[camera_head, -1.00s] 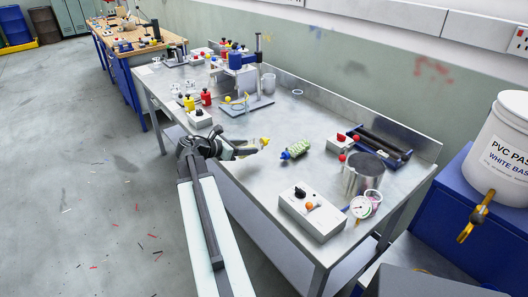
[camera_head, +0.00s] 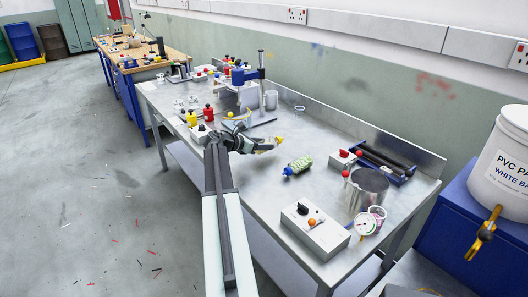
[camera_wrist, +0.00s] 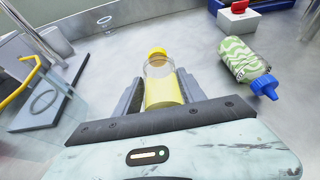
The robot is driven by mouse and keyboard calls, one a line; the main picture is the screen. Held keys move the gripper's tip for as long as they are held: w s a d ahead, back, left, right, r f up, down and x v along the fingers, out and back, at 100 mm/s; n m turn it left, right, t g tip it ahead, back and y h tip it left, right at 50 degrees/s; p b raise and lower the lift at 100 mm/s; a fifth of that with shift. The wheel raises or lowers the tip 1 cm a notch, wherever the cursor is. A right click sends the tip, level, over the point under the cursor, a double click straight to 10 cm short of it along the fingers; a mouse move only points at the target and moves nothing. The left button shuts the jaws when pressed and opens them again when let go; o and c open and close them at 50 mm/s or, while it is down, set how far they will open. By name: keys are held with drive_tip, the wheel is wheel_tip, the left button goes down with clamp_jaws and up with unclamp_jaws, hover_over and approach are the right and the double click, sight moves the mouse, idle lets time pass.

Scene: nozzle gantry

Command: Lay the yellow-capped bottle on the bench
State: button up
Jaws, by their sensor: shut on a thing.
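The yellow-capped bottle is clear with yellow contents; its body (camera_wrist: 163,88) lies between my two fingers in the wrist view, cap pointing away from the palm. In the head view its yellow cap (camera_head: 279,139) sticks out to the right of my gripper (camera_head: 262,147), and the body is mostly hidden by the fingers. My gripper (camera_wrist: 160,92) is shut on the bottle and holds it roughly level over the metal bench (camera_head: 250,182). The gap beneath it cannot be judged.
A green-patterned bottle with a blue cap (camera_head: 299,165) lies on the bench, right of my gripper. It also shows in the wrist view (camera_wrist: 238,58). A blue-columned stand (camera_head: 261,115) is behind, a grey control box (camera_head: 315,231) nearer.

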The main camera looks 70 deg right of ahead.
wheel_tip(320, 180, down, 4)
drive_tip(key=b, duration=0.2)
drive_tip(key=shift+a+b, duration=0.1)
drive_tip(key=shift+b, duration=0.3)
drive_tip(key=shift+r, duration=0.3)
drive_tip(key=o, duration=1.5)
drive_tip(key=shift+c, duration=0.2)
drive_tip(key=p+v, duration=0.5)
drive_tip(key=v, duration=0.7)
drive_tip(key=shift+r, duration=0.1)
